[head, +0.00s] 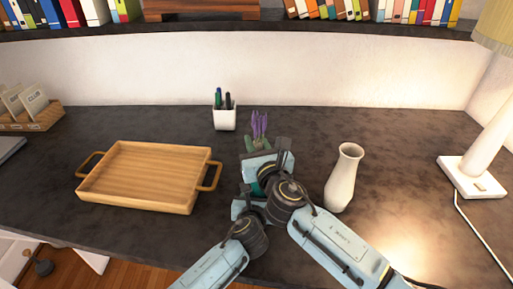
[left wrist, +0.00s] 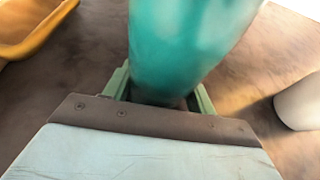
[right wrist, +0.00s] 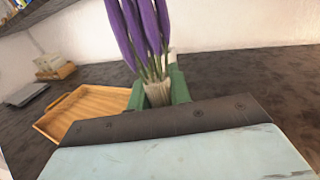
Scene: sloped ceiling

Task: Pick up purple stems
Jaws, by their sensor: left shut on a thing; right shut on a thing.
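The purple stems (head: 259,124) show in the head view at the middle of the desk, upright, just beyond my grippers. In the right wrist view the purple stems (right wrist: 143,35) rise from between the fingers of my right gripper (right wrist: 160,92), which is shut on their pale lower part. My left gripper (left wrist: 158,95) is shut on a smooth teal object (left wrist: 185,45), which looks like a vase; its top and base are out of the left wrist view. In the head view only a sliver of teal shows between my two arms, which overlap there.
A white vase (head: 343,178) stands close to the right of my right arm. A wooden tray (head: 140,175) with handles lies to the left. A white pen cup (head: 224,117) stands behind. A lamp (head: 485,160) is at the right, and a shelf (head: 270,23) with books overhangs the back.

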